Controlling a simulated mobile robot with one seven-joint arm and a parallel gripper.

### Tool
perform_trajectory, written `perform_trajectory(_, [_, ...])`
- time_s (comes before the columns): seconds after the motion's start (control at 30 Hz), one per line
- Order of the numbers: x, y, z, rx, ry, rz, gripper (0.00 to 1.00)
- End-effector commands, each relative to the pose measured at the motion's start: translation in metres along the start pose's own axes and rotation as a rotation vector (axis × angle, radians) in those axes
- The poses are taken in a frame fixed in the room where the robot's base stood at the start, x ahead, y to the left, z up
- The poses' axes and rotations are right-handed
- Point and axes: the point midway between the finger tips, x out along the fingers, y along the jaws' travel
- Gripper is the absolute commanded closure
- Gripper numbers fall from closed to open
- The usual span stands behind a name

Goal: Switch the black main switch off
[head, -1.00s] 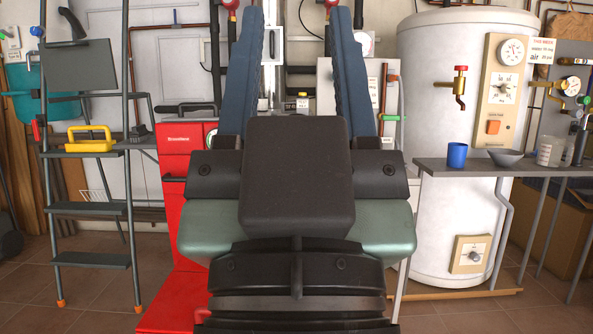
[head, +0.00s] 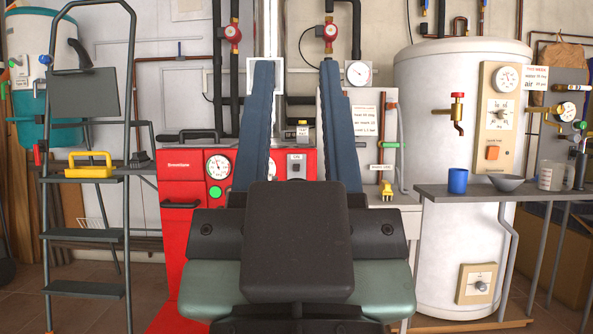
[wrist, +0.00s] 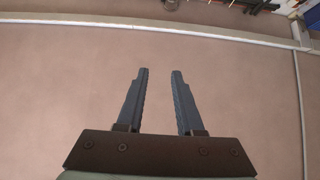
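My gripper (head: 297,70) is open and empty, with its two blue fingers pointing up and apart in front of the boiler; both also show in the wrist view (wrist: 160,75). The red boiler (head: 183,235) stands behind it. Between the fingers, a small grey plate with a dark part (head: 296,166) sits on the boiler's red front; it may be the main switch, but it is too small to tell its position. My gripper's body hides the lower boiler front. The wrist view shows mostly a bare pinkish surface and no switch.
A round gauge (head: 218,167) and a green button (head: 215,192) are left of the fingers. A stepladder (head: 85,234) stands at left. At right are a white tank (head: 445,240) and a grey table (head: 440,190) with a blue cup (head: 457,181).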

Motion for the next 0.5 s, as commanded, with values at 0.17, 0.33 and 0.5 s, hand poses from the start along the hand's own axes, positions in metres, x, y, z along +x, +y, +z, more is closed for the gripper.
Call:
perform_trajectory(0.17, [0.013,0.000,-0.013,0.000,0.000,0.000,0.99])
perform_trajectory(0.33, [0.043,0.000,-0.041,0.000,0.000,0.000,1.00])
perform_trajectory(0.5, [0.084,0.000,-0.080,0.000,0.000,0.000,1.00])
